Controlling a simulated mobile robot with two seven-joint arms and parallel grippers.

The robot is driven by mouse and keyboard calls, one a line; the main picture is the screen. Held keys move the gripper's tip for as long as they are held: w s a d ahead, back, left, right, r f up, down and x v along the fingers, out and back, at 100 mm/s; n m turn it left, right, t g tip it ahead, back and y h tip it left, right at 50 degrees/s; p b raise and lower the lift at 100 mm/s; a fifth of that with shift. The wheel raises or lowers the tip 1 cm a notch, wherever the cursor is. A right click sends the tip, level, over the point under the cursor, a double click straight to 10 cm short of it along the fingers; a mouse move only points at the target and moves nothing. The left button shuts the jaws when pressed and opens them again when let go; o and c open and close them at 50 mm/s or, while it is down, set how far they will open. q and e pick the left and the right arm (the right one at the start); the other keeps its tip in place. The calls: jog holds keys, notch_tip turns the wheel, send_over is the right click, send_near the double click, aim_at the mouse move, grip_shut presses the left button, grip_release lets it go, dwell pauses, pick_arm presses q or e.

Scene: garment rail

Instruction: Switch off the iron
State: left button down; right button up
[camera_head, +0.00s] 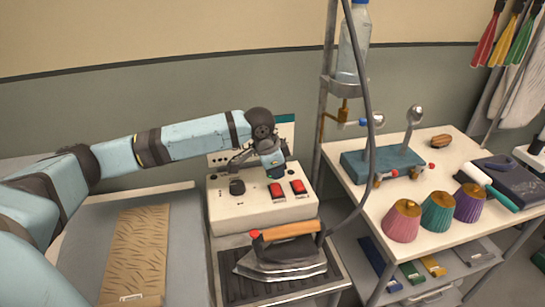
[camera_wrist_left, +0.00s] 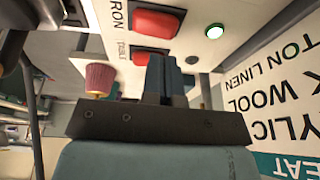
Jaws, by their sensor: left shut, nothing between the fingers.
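The iron (camera_head: 280,262), with a wooden handle, rests on a dark ribbed stand. Behind it is a cream control box (camera_head: 240,211) with two red rocker switches, the left one (camera_head: 277,191) and the right one (camera_head: 298,187), and a black knob (camera_head: 237,187). My left gripper (camera_head: 275,174) is shut and empty, pointing down just above the left switch; contact cannot be told. In the wrist view its fingers (camera_wrist_left: 163,62) overlap the lower red switch (camera_wrist_left: 150,56). The other red switch (camera_wrist_left: 156,22) is beside lettering ending "RON". My right gripper is out of view.
A fabric-type placard (camera_wrist_left: 270,90) stands behind the box. The iron's cord (camera_head: 368,110) rises past a water bottle (camera_head: 353,45). The right table holds a blue-grey device (camera_head: 382,163) and several coloured cones (camera_head: 403,220). A patterned board (camera_head: 138,255) lies on the left surface.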

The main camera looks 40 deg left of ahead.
aim_at(278, 185)
pick_arm(q)
jog(key=shift+a+f, duration=0.15)
jog(key=shift+f, duration=1.2)
jog(key=p, duration=0.2)
jog(key=shift+w+a+p, duration=0.1)
jog(key=shift+w+p, duration=0.05)
jog(key=shift+p, duration=0.2)
jog(key=shift+f+h+b, duration=0.25)
jog(key=shift+h+b, duration=0.05)
jog(key=shift+b, duration=0.25)
jog(key=shift+r, duration=0.1)
jog(key=shift+p, duration=0.35)
jog(key=shift+s+d+r+p, duration=0.2)
jog(key=shift+s+d+p, duration=0.25)
jog(key=shift+d+p, duration=0.15)
